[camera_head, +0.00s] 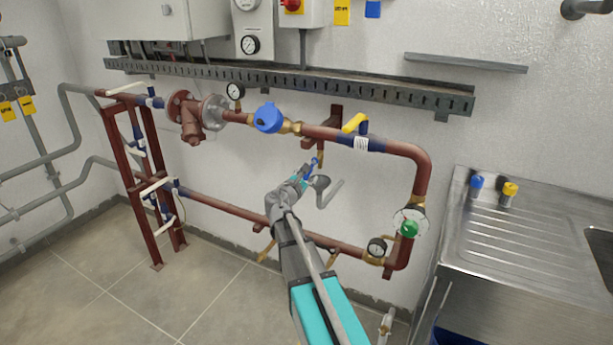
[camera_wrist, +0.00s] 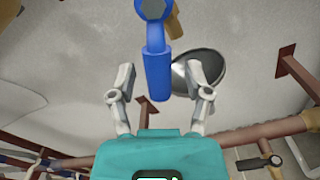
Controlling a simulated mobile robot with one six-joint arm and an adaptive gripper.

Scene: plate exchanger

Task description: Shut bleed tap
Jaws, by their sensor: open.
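A tap with a blue lever handle (camera_wrist: 157,68) hangs in the upper middle of the wrist view. It fits the bleed tap, though no label shows. The handle points down toward my gripper (camera_wrist: 158,92), whose two grey fingers stand open on either side of it. The lower end of the handle lies between the fingertips in the picture; I see no contact. In the head view my gripper (camera_head: 308,172) is in front of the wall, and a small blue piece of the handle (camera_head: 318,160) shows just beyond it.
A silver funnel (camera_wrist: 206,70) sits close behind the right finger; in the head view the funnel (camera_head: 321,182) has a grey drain pipe (camera_head: 331,195). Red-brown pipework (camera_head: 325,133) runs above and below. A steel sink unit (camera_head: 530,235) stands at right. The floor (camera_head: 190,285) at left is clear.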

